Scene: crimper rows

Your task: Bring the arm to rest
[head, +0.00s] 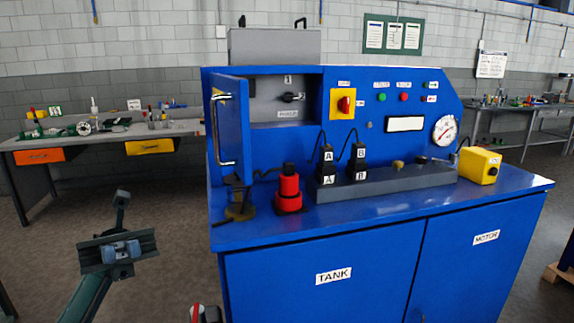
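My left arm comes in from the bottom left, and my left gripper (122,198) is raised over the grey floor, left of the blue machine and apart from it. It is seen nearly edge-on, so I cannot tell whether its fingers are open or shut. I see nothing held in it.
The blue machine (375,255) fills the middle and right, its small upper door (228,130) swung open to the left. A red fitting (288,192) and a yellow box (479,166) stand on its ledge. A cluttered workbench (185,132) stands behind left. Floor is clear around my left gripper.

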